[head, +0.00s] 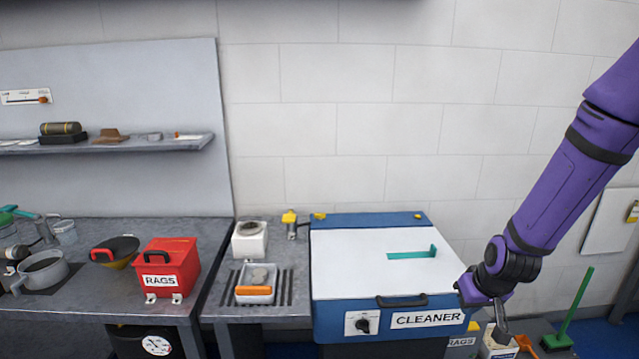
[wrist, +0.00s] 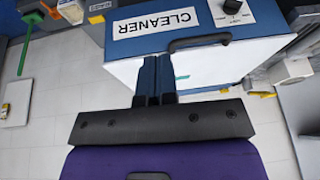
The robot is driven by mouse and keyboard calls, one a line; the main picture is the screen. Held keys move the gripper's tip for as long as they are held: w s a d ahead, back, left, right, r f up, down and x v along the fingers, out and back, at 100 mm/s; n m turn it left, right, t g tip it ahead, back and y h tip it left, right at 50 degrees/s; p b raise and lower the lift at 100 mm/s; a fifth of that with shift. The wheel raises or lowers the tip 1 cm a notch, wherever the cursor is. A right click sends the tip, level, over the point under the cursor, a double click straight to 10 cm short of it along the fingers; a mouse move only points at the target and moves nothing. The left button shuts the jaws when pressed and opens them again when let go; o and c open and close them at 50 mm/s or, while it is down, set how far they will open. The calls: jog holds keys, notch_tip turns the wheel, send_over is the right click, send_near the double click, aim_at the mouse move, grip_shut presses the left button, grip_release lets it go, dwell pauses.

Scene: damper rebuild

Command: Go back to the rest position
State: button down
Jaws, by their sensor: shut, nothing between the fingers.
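My gripper (head: 502,335) hangs at the end of my purple arm, in front of the right end of the blue cleaner cabinet (head: 440,262). It points down and is apart from the cabinet as far as I can tell. In the wrist view my gripper (wrist: 154,62) has its two dark fingers pressed together with nothing between them. The cleaner's white lid (head: 350,270) is down, with a black handle (head: 402,301) at its front edge and a teal handle-shaped piece (head: 412,254) on top. The wrist view shows the cleaner label (wrist: 155,22) upside down.
A red rags box (head: 166,268) and a pan (head: 42,270) stand on the left bench. A small tray (head: 256,284) sits on the grated counter. A green broom (head: 566,322) and a white container (head: 497,345) are at lower right. The wall above the cleaner is clear.

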jog(key=s+a+r, duration=0.1)
jog(key=s+r, duration=0.3)
jog(key=r, duration=0.4)
jog(key=s+a+r+h, duration=0.1)
jog(key=s+a+r, duration=0.1)
jog(key=s+r, duration=0.5)
jog(key=s+a+r, duration=0.1)
jog(key=s+r, duration=0.1)
jog(key=r, duration=0.8)
jog(key=s+r+t, duration=0.1)
jog(key=s+r, duration=0.4)
jog(key=s, duration=0.3)
jog(key=shift+s, duration=0.3)
jog(key=shift+a+f, duration=0.1)
